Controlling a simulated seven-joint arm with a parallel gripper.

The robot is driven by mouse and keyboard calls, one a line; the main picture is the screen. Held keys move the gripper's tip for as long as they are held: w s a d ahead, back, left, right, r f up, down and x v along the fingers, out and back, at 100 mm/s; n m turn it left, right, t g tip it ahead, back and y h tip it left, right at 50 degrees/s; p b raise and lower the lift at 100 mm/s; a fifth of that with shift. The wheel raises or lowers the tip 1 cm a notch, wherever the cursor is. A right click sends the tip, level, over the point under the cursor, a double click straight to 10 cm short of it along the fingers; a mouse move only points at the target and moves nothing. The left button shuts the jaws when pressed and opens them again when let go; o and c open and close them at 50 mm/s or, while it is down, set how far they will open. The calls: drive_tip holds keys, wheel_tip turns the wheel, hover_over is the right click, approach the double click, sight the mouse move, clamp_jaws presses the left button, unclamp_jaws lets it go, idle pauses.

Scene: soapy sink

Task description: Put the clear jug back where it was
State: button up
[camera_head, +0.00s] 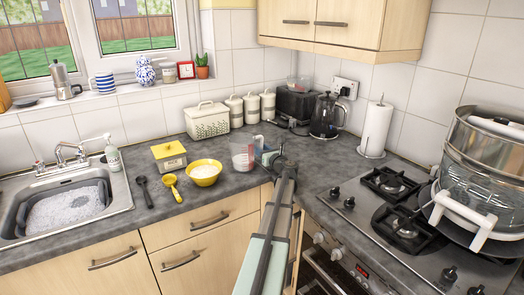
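The clear jug (242,157), with red markings on its side, stands upright on the grey worktop, right of the yellow bowl. My gripper (264,153) is at the jug's right side, where a handle would be. The gripper's pale fingers look close to or touching the jug. My wrist and arm hide part of this area, so I cannot tell whether the fingers are closed on it.
The sink (20,215) with foamy water is at left. Canisters (251,107) and a kettle (327,116) stand behind. A steamer pot (482,150) is on the hob at right.

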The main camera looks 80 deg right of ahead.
drive_tip(key=shift+o, duration=0.3)
drive_tip(key=shift+r, duration=0.1)
drive_tip(key=shift+s+a, duration=0.15)
drive_tip(key=shift+a, duration=0.05)
drive_tip(key=v, duration=1.1)
drive_tip(key=shift+s+a+r, duration=0.1)
drive_tip(key=shift+s+a, duration=0.05)
drive_tip(key=shift+s, duration=0.05)
